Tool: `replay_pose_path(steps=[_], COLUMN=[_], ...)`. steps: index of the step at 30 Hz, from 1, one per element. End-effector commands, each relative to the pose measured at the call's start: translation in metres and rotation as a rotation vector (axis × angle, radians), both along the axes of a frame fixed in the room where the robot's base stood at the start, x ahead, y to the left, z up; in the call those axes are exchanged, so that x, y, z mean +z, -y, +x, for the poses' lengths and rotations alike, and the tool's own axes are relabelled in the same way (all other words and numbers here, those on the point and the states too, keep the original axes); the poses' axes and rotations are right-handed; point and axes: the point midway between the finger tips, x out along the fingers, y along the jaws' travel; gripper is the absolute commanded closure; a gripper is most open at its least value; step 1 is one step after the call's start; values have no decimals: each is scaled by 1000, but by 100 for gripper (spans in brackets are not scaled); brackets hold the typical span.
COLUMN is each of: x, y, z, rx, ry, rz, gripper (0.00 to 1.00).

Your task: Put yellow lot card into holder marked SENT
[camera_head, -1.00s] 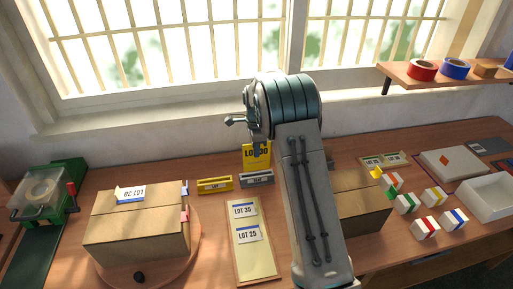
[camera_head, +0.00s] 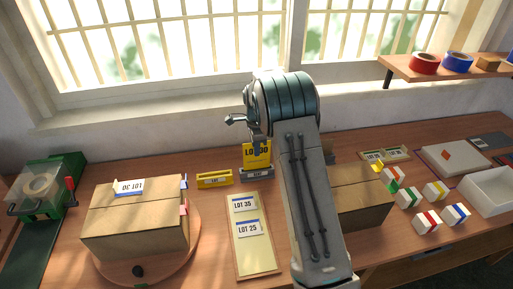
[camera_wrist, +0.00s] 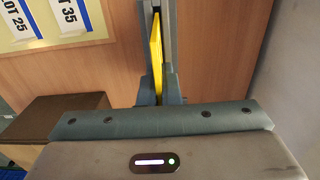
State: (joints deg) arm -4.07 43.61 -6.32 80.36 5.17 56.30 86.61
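The yellow lot card (camera_head: 257,155), printed LOT 30, stands upright at the back of the table, directly at the grey holder (camera_head: 257,173). Its lower edge meets or overlaps the holder's top in the picture; I cannot tell whether it is in the slot. My gripper (camera_wrist: 157,92) is shut on the card, whose thin yellow edge (camera_wrist: 156,45) shows between the fingers in the wrist view. In the head view my arm hides part of the gripper. A yellow holder (camera_head: 214,180) stands left of the grey one. The small labels on both holders are unreadable.
A board (camera_head: 254,258) with LOT 35 and LOT 25 cards lies in front of the holders. A carton (camera_head: 135,232) on a round turntable stands left, another carton (camera_head: 365,200) right, partly behind my arm. Small boxes and a white tray (camera_head: 490,190) lie further right.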

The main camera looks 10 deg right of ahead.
Motion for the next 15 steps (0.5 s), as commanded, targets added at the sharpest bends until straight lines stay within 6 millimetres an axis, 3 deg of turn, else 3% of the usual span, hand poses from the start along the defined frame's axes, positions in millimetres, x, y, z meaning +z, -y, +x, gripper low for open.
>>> replay_pose_path(steps=[15], x=[-17], y=[0], z=[0], rx=[0], ry=[0], rz=[0], gripper=[100])
